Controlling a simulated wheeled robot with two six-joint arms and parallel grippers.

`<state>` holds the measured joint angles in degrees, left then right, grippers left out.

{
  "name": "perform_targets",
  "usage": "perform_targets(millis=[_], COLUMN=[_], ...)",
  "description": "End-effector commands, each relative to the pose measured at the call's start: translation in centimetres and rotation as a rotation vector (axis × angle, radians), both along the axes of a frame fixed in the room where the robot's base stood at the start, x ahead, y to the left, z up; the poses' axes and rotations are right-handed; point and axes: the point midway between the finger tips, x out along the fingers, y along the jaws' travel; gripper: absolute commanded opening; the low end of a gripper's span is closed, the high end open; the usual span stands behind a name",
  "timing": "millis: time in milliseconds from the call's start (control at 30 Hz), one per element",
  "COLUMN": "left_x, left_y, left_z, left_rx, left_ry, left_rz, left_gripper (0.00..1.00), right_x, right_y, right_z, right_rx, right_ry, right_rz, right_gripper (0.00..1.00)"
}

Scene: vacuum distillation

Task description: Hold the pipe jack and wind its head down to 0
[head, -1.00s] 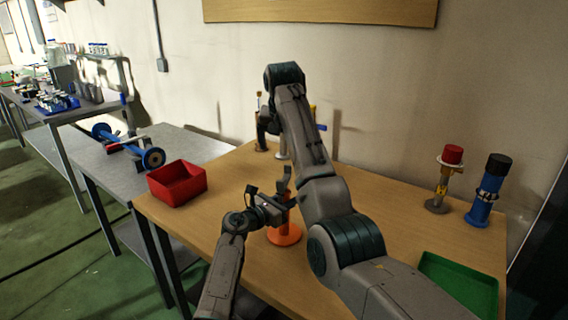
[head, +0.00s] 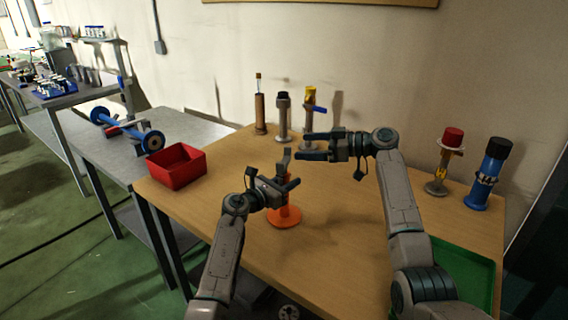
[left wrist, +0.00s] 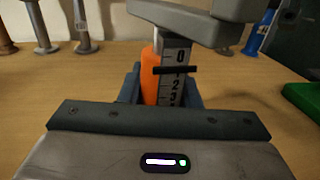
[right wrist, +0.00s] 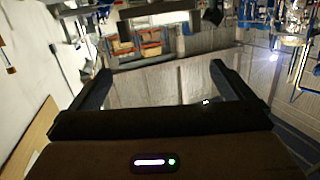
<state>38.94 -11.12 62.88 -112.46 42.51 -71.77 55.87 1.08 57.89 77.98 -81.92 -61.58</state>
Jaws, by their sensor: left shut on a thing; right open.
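The pipe jack has an orange base (head: 285,215) on the wooden table and a grey head (head: 284,160) on top. In the left wrist view, its orange body (left wrist: 150,75) bears a white scale (left wrist: 174,82) marked 0 to 3, with a black pointer line (left wrist: 175,69) just below the 0, near the 1. The grey head (left wrist: 190,20) spans above. My left gripper (head: 287,186) is shut around the jack's column, which stands upright. My right gripper (head: 305,146) is open and empty, above and slightly right of the jack's head; its wrist view shows no jack.
Several upright posts stand behind the jack, including a brown one (head: 260,114) and a yellow-topped one (head: 310,110). A red-capped post (head: 441,165) and a blue one (head: 488,178) stand at right. A red bin (head: 176,168) is left, a green tray (head: 462,275) front right. Table between is clear.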

Motion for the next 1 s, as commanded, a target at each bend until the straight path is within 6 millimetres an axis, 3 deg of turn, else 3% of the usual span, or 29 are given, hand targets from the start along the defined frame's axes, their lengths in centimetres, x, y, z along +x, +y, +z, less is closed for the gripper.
perform_targets(millis=[100, 200, 367, 800, 1000], left_x=[0.0, 0.0, 0.0, 0.0, 0.0], left_y=[0.0, 0.0, 0.0, 0.0, 0.0], left_z=[0.0, 0.1, 0.1, 0.0, 0.0], left_rx=[-0.001, -0.001, 0.000, 0.000, 0.000], left_ry=[-0.001, -0.001, 0.000, 0.000, 0.000], left_rz=[0.000, 0.000, 0.000, 0.000, 0.000], left_gripper=[0.00, 0.00, 0.00, 0.00, 0.00], right_x=[-0.7, -1.2, -1.4, 0.3, 0.9], right_y=[-2.6, -4.0, -4.3, 3.4, 6.0], right_z=[-3.1, -4.9, -6.0, -6.0, -6.1], right_rx=[0.069, 0.105, 0.130, 0.130, 0.128], right_ry=[-0.047, -0.068, -0.083, -0.080, -0.081], right_rz=[0.006, 0.006, 0.005, 0.008, 0.006], right_gripper=[1.00, 1.00, 1.00, 1.00, 1.00])
